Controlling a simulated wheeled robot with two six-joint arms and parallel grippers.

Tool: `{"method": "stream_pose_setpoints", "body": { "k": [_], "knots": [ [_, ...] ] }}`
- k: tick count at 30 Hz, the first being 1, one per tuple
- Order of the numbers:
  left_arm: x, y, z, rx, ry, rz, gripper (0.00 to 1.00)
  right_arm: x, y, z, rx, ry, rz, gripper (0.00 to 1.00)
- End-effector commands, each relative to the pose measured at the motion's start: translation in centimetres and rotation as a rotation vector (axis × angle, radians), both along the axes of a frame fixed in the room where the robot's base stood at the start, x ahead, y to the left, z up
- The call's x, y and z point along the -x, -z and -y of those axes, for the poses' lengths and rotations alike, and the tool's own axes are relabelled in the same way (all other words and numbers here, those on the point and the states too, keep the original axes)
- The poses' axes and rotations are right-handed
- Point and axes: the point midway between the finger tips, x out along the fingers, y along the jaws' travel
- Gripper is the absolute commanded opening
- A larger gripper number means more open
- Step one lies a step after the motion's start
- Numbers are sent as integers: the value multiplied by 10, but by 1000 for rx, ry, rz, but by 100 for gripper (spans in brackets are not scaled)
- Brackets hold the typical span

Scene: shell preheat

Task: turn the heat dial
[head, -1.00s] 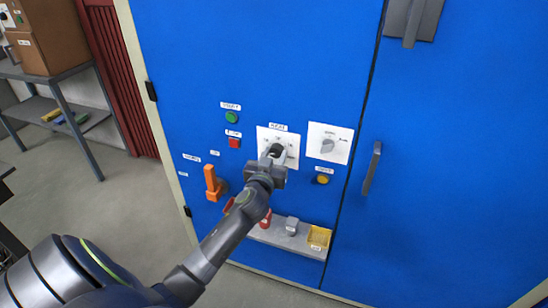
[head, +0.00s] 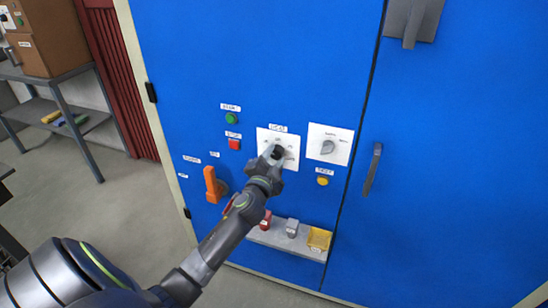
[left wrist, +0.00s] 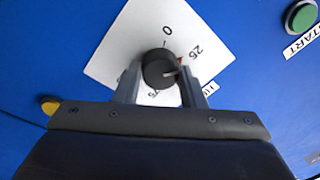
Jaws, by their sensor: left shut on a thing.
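The heat dial (head: 278,151) is a black round knob on a white square plate (head: 291,141) on the blue cabinet front. In the left wrist view the dial (left wrist: 157,66) sits between the fingers of my left gripper (left wrist: 160,76), which is shut on it. The plate (left wrist: 125,45) shows 0, 25 and 75 around the dial. A small red mark (left wrist: 180,60) lies beside the dial near the 25. A pale line on the dial shows close to the right finger. In the head view my left gripper (head: 273,157) partly covers the dial. My right gripper is not in view.
A second plate with a grey dial (head: 327,147) is to the right, above a yellow button (head: 322,181). Green (head: 231,118) and red (head: 234,144) buttons and an orange handle (head: 211,184) are to the left. A small shelf (head: 268,236) is below. A door handle (head: 372,170) stands out.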

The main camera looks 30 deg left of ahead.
Motion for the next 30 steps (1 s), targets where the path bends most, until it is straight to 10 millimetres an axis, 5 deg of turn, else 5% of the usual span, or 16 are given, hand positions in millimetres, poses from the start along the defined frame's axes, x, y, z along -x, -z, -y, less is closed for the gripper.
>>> {"method": "stream_pose_setpoints", "body": {
  "k": [30],
  "knots": [
    [1, 1, -2, -835, 1, -203, 14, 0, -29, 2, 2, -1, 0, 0]
  ]
}}
